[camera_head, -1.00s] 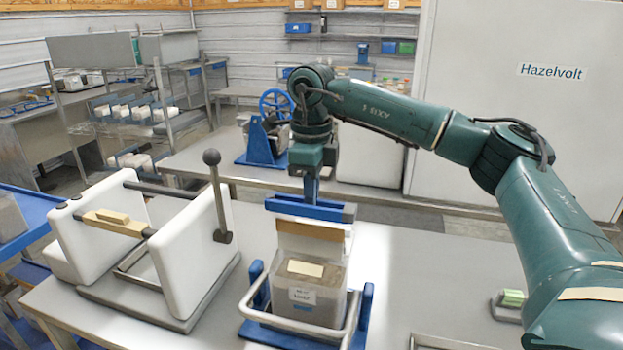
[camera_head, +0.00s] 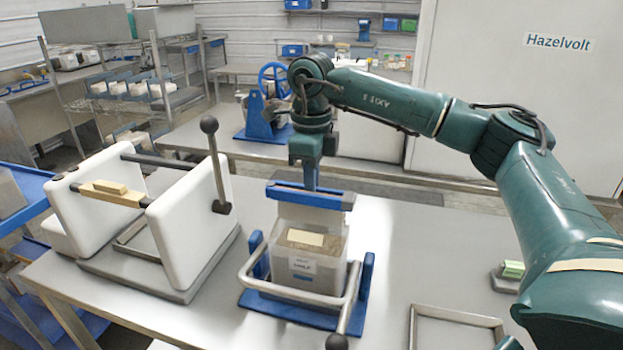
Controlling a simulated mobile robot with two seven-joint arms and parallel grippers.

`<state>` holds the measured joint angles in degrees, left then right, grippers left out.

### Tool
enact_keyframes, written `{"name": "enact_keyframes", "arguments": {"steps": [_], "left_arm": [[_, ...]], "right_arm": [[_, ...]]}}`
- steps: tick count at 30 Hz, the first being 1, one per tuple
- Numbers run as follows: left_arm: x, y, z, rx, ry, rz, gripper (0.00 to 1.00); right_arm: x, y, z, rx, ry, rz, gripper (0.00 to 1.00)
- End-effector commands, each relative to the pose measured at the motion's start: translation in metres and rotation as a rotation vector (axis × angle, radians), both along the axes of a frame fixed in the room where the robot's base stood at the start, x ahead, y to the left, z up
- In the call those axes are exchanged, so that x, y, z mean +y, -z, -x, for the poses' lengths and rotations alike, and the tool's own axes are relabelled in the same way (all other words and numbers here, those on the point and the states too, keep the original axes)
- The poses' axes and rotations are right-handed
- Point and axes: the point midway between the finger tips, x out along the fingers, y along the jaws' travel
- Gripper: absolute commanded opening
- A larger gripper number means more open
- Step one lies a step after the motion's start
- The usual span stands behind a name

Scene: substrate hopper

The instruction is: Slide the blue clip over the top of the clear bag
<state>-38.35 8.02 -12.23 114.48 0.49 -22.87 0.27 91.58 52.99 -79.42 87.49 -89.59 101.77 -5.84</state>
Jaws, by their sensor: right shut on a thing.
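The clear bag (camera_head: 312,262) stands upright with brown substrate and a white label inside a blue cradle (camera_head: 290,315) with a metal hoop. The blue clip (camera_head: 311,197) lies across the top edge of the bag, roughly level. My right gripper (camera_head: 310,184) comes down from above and is shut on the clip near its middle. How far the clip has gone over the bag's edge cannot be told. My left gripper is not in view.
A white two-panel device (camera_head: 190,238) with a ball-topped lever (camera_head: 209,125) stands close on the left. A metal frame (camera_head: 456,328) and a green-topped block (camera_head: 511,270) lie on the right. The table between is clear.

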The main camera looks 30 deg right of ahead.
Motion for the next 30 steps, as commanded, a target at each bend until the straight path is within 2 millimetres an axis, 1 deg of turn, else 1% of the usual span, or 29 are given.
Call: {"name": "enact_keyframes", "arguments": {"steps": [13,14,22,23,30], "left_arm": [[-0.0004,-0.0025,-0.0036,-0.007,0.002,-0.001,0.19],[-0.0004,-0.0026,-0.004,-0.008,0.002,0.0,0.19],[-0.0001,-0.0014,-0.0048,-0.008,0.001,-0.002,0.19],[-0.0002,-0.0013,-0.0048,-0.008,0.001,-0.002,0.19],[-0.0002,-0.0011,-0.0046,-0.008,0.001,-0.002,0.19]], "right_arm": [[0.0002,0.0028,0.001,0.007,-0.001,0.002,0.0],[0.0003,0.0029,0.001,0.007,-0.001,0.002,0.09],[0.0005,0.004,0.0014,0.01,-0.002,0.002,0.31],[0.0005,0.0041,0.0016,0.01,-0.002,0.002,0.33],[0.0005,0.0058,0.002,0.014,-0.003,0.002,0.32]]}}
